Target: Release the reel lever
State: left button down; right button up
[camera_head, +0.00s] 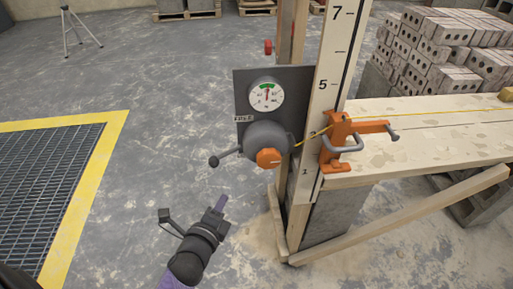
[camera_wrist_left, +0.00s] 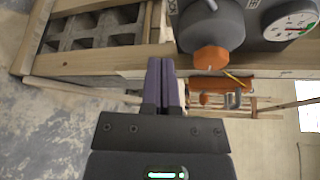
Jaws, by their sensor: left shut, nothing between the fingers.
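The grey reel (camera_head: 262,138) is fixed to a dark plate on the wooden post, with an orange hexagonal knob (camera_head: 269,158) at its front. The reel lever (camera_head: 229,154) sticks out to the left and slightly down, ending in a dark ball. A small label, seemingly "FREE", sits above it. My left gripper (camera_head: 221,202) is below the lever's ball, apart from it, with its purple fingers shut and empty. In the left wrist view the shut fingers (camera_wrist_left: 161,82) point toward the reel's side, with the knob (camera_wrist_left: 211,60) to their right.
A round gauge (camera_head: 267,94) sits above the reel. A yellow line runs from the reel past an orange clamp (camera_head: 340,140) on the plank (camera_head: 430,125). A wooden brace slants below it. Bricks (camera_head: 450,40) are stacked at back right.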

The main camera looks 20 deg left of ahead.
aim_at(226, 155)
pick_arm(q)
jog(key=b+x, duration=0.4)
jog(key=x, duration=0.6)
jog(key=a+r, duration=0.1)
jog(key=s+a+r, duration=0.1)
jog(key=a, duration=0.1)
jog(key=shift+a+r+p, duration=0.15)
jog(key=shift+a+p, duration=0.05)
jog(key=shift+p, duration=0.2)
pick_arm(e)
jog(key=f, duration=0.1)
jog(key=s+f, duration=0.1)
jog(key=f, duration=0.1)
jog(key=shift+a, duration=0.2)
pick_arm(q)
jog(key=shift+s+a+r+m+p, duration=0.15)
jog(key=shift+r+m+p, duration=0.1)
jog(key=shift+m+p, duration=0.25)
pick_arm(e)
jog(key=shift+a+r, duration=0.2)
jog(key=shift+r, duration=0.35)
